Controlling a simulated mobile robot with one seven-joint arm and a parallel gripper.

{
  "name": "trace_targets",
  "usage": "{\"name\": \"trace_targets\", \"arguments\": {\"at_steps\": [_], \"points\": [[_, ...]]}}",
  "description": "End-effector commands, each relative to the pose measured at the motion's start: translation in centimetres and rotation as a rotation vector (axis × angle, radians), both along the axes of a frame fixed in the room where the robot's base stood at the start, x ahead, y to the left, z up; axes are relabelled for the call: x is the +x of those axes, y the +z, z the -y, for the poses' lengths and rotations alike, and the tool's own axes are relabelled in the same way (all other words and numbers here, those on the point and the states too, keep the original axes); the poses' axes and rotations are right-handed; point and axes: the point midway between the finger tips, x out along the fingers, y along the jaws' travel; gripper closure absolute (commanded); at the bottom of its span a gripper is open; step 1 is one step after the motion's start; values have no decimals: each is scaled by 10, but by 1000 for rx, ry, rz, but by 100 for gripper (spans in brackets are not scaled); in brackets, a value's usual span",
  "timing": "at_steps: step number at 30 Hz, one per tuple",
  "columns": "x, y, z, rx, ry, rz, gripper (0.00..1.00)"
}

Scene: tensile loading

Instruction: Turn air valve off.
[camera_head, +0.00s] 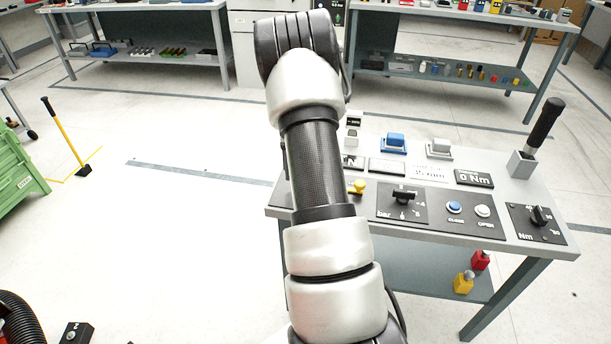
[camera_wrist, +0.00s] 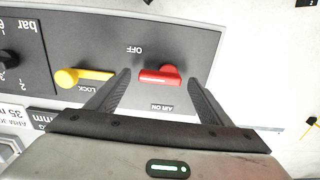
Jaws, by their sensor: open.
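The red air valve handle (camera_wrist: 158,77) sits on a dark panel in the wrist view, between the printed words OFF and AIR ON. It lies roughly crosswise in that picture. My gripper (camera_wrist: 160,79) is open, with one finger on each side of the red handle; I cannot tell whether either finger touches it. A yellow lock handle (camera_wrist: 84,77) is just left of the left finger, and it also shows in the head view (camera_head: 357,187). In the head view my arm hides the red handle and my gripper.
The grey bench (camera_head: 535,250) carries a bar dial (camera_head: 404,195), a blue CLOSE button (camera_head: 454,207), a white OPEN button (camera_head: 483,211) and an Nm dial (camera_head: 540,215). A black-handled tool (camera_head: 543,124) stands at its right end. Open floor lies left of the bench.

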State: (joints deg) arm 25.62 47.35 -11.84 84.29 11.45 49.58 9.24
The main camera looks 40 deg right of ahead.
Motion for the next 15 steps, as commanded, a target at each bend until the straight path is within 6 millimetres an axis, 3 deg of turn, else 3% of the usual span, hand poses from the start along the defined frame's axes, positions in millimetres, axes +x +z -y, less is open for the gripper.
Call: {"name": "trace_targets", "arguments": {"at_steps": [15], "points": [[1, 122, 0, -3, 0, 5, 27]]}}
